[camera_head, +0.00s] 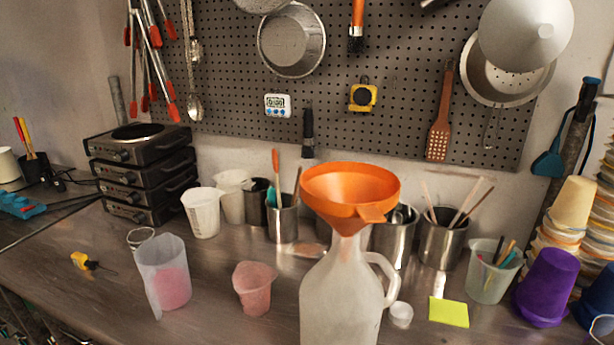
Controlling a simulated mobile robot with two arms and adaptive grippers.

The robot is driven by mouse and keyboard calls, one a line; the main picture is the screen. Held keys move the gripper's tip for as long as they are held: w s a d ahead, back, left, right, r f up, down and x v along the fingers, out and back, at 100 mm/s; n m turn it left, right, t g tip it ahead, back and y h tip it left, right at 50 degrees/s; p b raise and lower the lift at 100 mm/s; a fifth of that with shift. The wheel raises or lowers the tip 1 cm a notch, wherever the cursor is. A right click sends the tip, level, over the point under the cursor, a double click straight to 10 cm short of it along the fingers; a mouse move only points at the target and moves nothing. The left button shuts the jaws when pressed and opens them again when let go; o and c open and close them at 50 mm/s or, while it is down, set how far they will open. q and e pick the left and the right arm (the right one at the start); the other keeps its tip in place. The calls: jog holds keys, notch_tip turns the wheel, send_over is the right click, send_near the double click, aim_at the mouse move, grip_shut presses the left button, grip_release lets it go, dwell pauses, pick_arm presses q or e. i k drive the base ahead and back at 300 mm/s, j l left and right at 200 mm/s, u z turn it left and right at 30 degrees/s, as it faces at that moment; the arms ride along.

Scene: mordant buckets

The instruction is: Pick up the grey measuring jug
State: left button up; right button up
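I cannot tell for certain which vessel is the grey measuring jug. A tall, greyish translucent jug (150,262) with pink contents stands upright at the front left of the worktop. A dark grey cup or jug (256,203) stands at the back, partly hidden behind its neighbours. A large pale grey handled jug or bottle (335,300) stands at the front middle, its bottom cut off by the frame. An orange funnel (350,186) sits in its mouth. Neither of my grippers shows in this view.
White jugs (202,214) and metal pots with tools (283,222) line the back. A small pink cup (253,287) stands between the translucent jug and the handled one. Stacked hotplates (140,172) are at left, a purple cup (546,288) at right. The worktop's front left (60,300) is mostly clear.

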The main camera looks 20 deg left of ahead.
aim_at(161, 261)
jog(key=u, duration=1.5)
